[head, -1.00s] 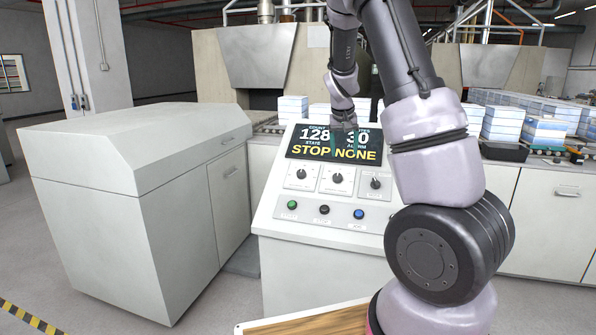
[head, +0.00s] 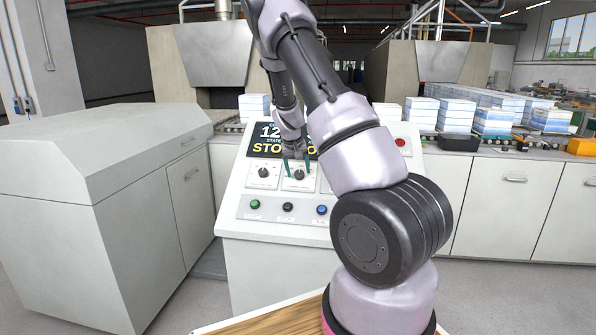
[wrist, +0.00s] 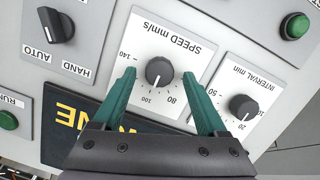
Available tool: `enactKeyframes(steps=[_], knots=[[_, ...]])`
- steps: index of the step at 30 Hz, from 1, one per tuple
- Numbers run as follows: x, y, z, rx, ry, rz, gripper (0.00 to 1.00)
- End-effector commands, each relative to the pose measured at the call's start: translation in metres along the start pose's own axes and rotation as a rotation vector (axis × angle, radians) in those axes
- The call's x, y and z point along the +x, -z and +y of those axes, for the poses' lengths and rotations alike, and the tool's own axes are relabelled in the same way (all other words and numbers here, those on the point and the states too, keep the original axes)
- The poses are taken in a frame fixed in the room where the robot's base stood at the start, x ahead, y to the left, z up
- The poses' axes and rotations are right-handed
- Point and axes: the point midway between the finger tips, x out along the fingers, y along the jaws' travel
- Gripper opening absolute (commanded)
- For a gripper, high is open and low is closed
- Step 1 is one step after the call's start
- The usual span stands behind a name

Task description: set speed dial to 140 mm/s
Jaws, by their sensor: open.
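The speed dial (wrist: 159,72) is a black round knob on a white plate marked "SPEED mm/s", seen upside down in the wrist view. Its scale shows 80, 100 and 140, and its pale pointer mark faces the 80–100 side, nearest the "100". In the head view the dial (head: 299,174) is the middle knob below the display. My gripper (wrist: 160,82) is open, with its green fingers on either side of the dial, apart from it in the picture. In the head view the gripper (head: 296,166) is over the dial; whether it touches is unclear.
The interval dial (wrist: 243,106) and the AUTO/HAND switch (wrist: 56,25) flank the speed dial. The display (head: 265,142) is partly hidden by my arm. Green, black and blue buttons (head: 288,207) line the panel below. A grey cabinet (head: 90,185) stands at left.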

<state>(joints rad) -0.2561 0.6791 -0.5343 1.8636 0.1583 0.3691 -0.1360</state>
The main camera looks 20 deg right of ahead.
Motion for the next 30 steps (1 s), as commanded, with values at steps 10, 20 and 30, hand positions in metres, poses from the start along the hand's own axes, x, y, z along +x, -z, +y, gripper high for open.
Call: enactKeyframes(steps=[10,20,30], knots=[[0.0017,-0.0001,0.0001,0.001,0.0,0.0,0.52],[0.0016,-0.0003,0.0003,0.008,0.001,-0.001,0.0],[0.0014,-0.0006,0.0017,0.14,0.029,-0.002,0.0]])
